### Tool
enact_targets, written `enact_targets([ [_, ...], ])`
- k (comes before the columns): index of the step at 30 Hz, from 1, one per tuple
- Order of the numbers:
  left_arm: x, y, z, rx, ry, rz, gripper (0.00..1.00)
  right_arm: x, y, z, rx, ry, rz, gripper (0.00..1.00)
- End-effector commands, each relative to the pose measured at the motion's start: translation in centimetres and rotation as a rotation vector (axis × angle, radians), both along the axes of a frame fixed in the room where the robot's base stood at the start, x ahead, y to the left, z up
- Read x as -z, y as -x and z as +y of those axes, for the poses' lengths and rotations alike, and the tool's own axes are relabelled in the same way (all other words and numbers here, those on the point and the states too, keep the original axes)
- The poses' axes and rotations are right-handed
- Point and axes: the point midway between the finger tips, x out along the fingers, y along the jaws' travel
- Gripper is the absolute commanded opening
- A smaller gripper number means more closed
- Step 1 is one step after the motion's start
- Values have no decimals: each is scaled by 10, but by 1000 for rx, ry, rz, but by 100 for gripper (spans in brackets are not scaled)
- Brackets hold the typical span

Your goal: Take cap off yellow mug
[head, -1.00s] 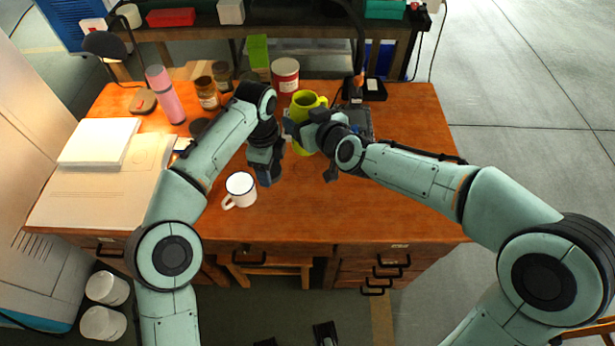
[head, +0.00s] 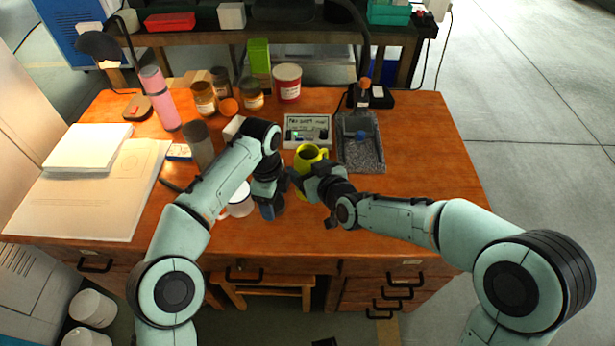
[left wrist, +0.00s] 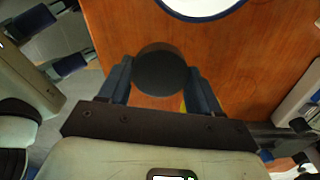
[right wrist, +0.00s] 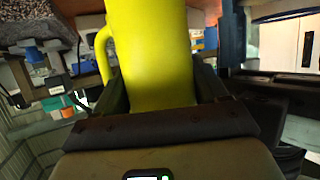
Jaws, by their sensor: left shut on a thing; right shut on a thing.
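The yellow mug (head: 307,160) has its handle toward the right in the head view. My right gripper (head: 305,182) is shut on its body, and the mug (right wrist: 152,55) fills the middle of the right wrist view. My left gripper (head: 272,203) is just left of the mug. In the left wrist view it is shut on a round black cap (left wrist: 160,70), with the brown desk below. In the head view the cap is hard to tell from the dark fingers, but the cap looks apart from the mug.
A white mug (head: 241,200) stands left of my left gripper, partly hidden. A grey tray (head: 362,158) and a meter box (head: 307,130) lie behind the grippers. Jars (head: 203,98), a pink bottle (head: 160,97) and papers (head: 88,195) fill the left and back. The desk's right side is clear.

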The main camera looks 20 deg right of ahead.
Motion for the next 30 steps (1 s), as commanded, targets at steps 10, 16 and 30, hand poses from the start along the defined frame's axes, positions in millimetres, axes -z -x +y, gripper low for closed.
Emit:
enact_targets([
  [10, 10, 0, 0, 0, -1, 3, 27, 26, -1, 0, 0, -1, -6, 0],
  [16, 10, 0, 0, 0, -1, 3, 27, 26, -1, 0, 0, -1, -6, 0],
  [30, 13, 0, 0, 0, 0, 4, 27, 30, 0, 0, 0, 1, -1, 98],
])
